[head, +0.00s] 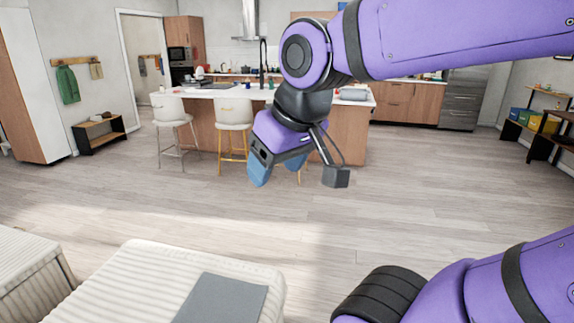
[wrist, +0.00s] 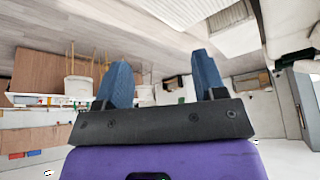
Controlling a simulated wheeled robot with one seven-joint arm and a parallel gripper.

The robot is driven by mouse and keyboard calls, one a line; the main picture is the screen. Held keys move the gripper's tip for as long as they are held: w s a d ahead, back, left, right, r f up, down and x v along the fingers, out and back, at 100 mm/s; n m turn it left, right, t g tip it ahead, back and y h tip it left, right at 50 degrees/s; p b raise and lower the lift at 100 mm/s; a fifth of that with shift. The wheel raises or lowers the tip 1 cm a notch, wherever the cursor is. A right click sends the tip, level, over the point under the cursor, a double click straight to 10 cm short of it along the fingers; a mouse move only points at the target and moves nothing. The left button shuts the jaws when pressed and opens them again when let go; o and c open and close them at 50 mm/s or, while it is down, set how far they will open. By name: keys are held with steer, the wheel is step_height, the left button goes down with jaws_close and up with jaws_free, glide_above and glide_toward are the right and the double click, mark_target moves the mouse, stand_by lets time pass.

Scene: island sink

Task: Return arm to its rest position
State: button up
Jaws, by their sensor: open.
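My purple arm reaches in from the right in the head view and folds down in the middle of the picture. My gripper (head: 272,168) hangs in the air at its end, with blue fingers, in front of the kitchen island. In the wrist view, the two blue fingers of my gripper (wrist: 164,82) stand clearly apart with nothing between them. The gripper is open, empty and touches nothing that I can see. The wrist view is upside down, with the floor toward the top.
A white-topped island (head: 240,93) with stools (head: 234,116) stands behind the gripper. A striped ottoman or seat (head: 150,280) with a grey cloth (head: 222,300) is at the front left. Shelves (head: 540,128) stand at the right wall. The wooden floor (head: 350,235) between is clear.

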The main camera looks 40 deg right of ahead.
steer(key=shift+s+d+r, duration=0.1)
steer(key=shift+s+d, duration=0.15)
steer(key=shift+s, duration=0.7)
steer(key=shift+o, duration=0.5)
stand_by(0.5)
